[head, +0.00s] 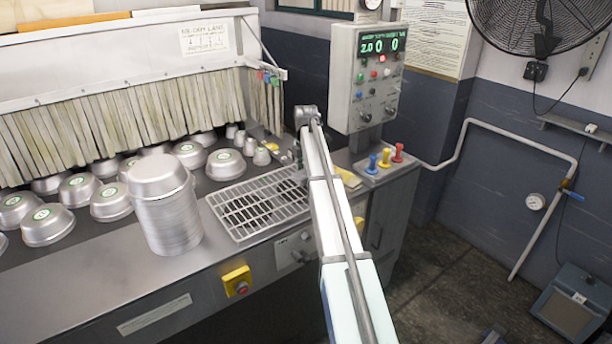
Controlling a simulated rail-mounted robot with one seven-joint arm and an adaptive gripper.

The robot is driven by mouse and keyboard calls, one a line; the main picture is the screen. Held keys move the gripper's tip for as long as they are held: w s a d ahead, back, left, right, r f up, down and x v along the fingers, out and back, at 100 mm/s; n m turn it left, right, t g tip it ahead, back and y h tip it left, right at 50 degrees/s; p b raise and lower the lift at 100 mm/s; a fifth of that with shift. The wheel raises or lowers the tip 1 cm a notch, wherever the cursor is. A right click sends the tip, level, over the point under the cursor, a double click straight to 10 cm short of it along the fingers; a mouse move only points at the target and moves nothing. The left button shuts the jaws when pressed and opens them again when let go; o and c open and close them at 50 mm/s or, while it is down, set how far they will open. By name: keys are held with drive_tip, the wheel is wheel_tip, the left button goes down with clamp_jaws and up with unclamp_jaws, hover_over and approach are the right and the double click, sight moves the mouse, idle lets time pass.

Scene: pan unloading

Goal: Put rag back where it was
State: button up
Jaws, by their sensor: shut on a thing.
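The rag appears as a yellow folded cloth (348,179) on the right end of the counter, just right of my arm and left of the panel with coloured knobs. My arm rises from the bottom of the picture and bends at a joint above the counter. My gripper is mostly hidden behind the arm; grey and dark parts at its left, near the wire rack, may belong to it. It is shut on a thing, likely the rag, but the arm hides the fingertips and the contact.
A tall stack of metal pans (167,212) stands on the counter left of the wire rack (258,204). Several upturned pans lie before the strip curtain (120,122). A control box (367,78) and coloured knobs (385,164) are right of my arm.

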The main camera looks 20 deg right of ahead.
drive_tip(key=shift+f, duration=0.7)
drive_tip(key=shift+f, duration=0.15)
drive_tip(key=o, duration=1.3)
wheel_tip(320, 180, up, 12)
drive_tip(key=shift+r+b, duration=0.2)
drive_tip(key=shift+b, duration=1)
